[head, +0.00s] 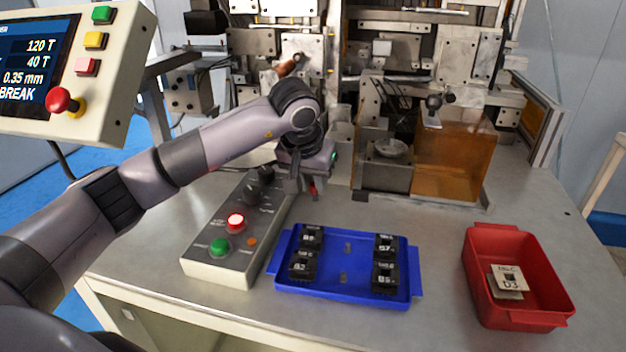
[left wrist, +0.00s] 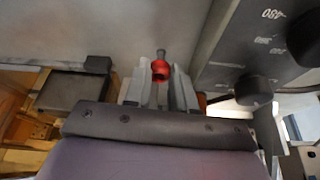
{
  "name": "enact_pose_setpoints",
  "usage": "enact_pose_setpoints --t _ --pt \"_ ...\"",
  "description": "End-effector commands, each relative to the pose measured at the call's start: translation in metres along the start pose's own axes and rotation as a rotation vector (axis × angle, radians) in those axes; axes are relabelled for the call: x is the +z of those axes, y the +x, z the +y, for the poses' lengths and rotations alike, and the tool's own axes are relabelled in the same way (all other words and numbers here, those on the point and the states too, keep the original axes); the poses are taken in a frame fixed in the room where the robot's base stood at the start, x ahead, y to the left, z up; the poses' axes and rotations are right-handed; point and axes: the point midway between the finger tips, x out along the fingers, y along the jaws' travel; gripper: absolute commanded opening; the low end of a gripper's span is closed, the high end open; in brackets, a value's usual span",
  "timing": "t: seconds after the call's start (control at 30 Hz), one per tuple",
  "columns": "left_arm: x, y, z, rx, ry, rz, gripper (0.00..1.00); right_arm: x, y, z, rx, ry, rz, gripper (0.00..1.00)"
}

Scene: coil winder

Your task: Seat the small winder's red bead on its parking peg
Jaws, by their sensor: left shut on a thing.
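My left gripper (head: 304,187) points down above the table, just right of the control box's far end. It is shut on the red bead (head: 314,190). In the left wrist view the red bead (left wrist: 160,71) sits between the two grey fingertips (left wrist: 160,84). A short dark grey piece (left wrist: 161,53) shows right beyond the bead; I cannot tell whether it is a peg or part of the bead. I cannot make out the parking peg for certain in the head view. My right gripper is not in view.
The control box (head: 222,268) with knobs and lit buttons stands close to the left gripper. A blue tray (head: 345,291) with several black parts lies in front. A red bin (head: 520,318) is at right. The winding machine (head: 390,40) and an amber box (head: 455,160) stand behind.

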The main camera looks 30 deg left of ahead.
Motion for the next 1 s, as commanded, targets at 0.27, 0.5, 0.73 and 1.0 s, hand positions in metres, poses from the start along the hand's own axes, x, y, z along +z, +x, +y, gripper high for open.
enact_pose_setpoints --t 0.27,0.5,0.73,1.0 --pt "0.001 0.001 0.000 0.000 0.000 0.000 0.00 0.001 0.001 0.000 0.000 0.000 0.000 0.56" --pt "0.003 0.008 0.000 0.000 -0.001 0.000 0.00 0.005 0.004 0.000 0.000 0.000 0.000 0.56" --pt "0.006 0.014 0.000 0.000 -0.001 0.000 0.00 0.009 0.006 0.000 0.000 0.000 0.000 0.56" --pt "0.009 0.021 0.000 -0.001 -0.001 0.000 0.00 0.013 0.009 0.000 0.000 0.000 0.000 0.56"
